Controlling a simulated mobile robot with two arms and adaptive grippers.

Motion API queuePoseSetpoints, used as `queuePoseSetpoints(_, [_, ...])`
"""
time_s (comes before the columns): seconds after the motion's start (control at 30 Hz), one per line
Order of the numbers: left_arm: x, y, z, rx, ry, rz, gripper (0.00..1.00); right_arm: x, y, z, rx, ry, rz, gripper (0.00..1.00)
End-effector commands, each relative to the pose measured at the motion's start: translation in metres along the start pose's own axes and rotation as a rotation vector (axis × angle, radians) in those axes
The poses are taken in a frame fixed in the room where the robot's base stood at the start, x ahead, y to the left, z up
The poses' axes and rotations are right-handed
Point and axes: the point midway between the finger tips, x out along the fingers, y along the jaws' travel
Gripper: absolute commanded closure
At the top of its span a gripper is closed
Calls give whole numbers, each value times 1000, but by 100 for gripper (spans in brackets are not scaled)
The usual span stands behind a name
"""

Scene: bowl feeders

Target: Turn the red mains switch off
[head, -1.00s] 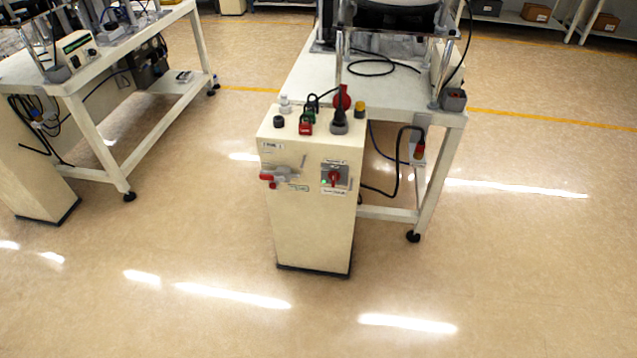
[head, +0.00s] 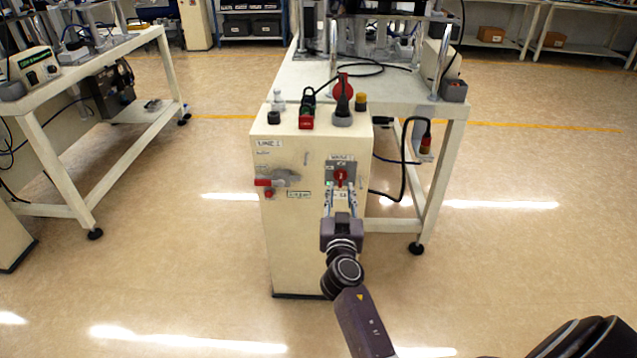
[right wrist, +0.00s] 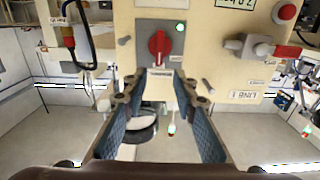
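The red mains switch (head: 341,176) is a red rotary handle on a grey plate, on the front of a cream cabinet (head: 285,232). In the right wrist view the red handle (right wrist: 157,47) stands upright on its plate, and a small green light (right wrist: 180,27) glows at the plate's corner. My right gripper (head: 340,196) is just below and in front of the switch. In the wrist view its two fingers (right wrist: 160,82) are spread apart, pointing at the switch, with nothing between them. They appear not to touch the handle. My left gripper is not in view.
A red-handled grey lever or valve (head: 277,181) sits left of the switch on the same panel. Several knobs and a red lock (head: 306,122) are on the cabinet's top. A white workbench (head: 292,82) stands behind, with a cable hanging at right. The floor in front is clear.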

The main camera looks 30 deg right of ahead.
Motion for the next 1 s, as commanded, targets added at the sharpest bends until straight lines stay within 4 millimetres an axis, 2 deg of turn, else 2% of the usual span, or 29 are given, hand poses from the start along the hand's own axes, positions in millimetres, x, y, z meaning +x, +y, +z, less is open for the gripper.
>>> queuePoseSetpoints(0.2, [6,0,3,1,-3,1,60,37,0,-2,-4,1,-1,74])
queuePoseSetpoints(0.4, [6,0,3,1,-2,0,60,61,0,0,-3,-2,-1,74])
queuePoseSetpoints(0.53, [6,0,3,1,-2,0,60,68,0,0,-2,-3,-1,74])
queuePoseSetpoints(0.8, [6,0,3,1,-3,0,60,69,0,1,-3,-3,-2,74])
queuePoseSetpoints(1.0, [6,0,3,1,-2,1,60,69,-1,1,-3,-3,-2,96])
